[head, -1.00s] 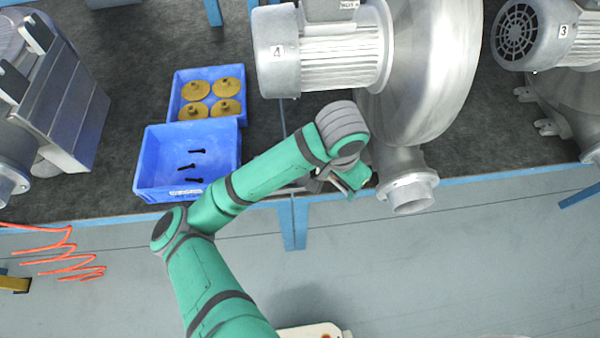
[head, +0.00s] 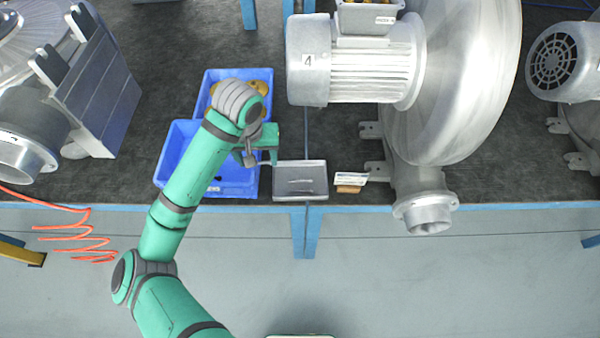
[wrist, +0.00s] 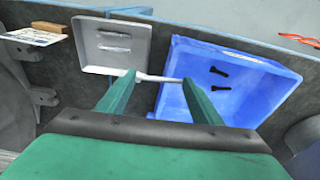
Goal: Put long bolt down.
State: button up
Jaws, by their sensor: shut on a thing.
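In the wrist view my gripper (wrist: 158,80) is shut on a long silver bolt (wrist: 160,78), which lies crosswise between the two green fingertips. The bolt shows in front of the gap between a grey tray (wrist: 86,62) and a large blue bin (wrist: 172,98); its height above the bench is hard to judge. Two silver bolts (wrist: 113,48) lie in the grey tray. In the head view my gripper (head: 262,147) is over the right side of the blue bin (head: 172,146), left of the grey tray (head: 300,168). The held bolt is not clear there.
Black bolts (wrist: 220,72) lie in the blue bin. A second blue bin (head: 211,80) with yellow parts sits behind it, partly hidden by my arm. Blower 4 (head: 355,60) stands to the right. A card (head: 350,178) and a small brown block (head: 347,189) lie beside the tray.

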jog(key=w+d+f, duration=0.3)
jog(key=d, duration=0.4)
send_over(299, 171)
jog(key=f, duration=0.3)
jog(key=s+f, duration=0.1)
jog(key=f, duration=0.1)
jog(key=shift+f, duration=0.35)
jog(key=shift+w+d+f, duration=0.1)
jog(key=shift+w+f, duration=0.05)
jog(key=shift+f, duration=1.6)
jog(key=shift+f, duration=0.1)
jog(key=o, duration=1.1)
jog(key=shift+c, duration=0.2)
notch_tip(299, 171, up, 12)
jog(key=s, duration=0.1)
jog(key=shift+s, duration=0.4)
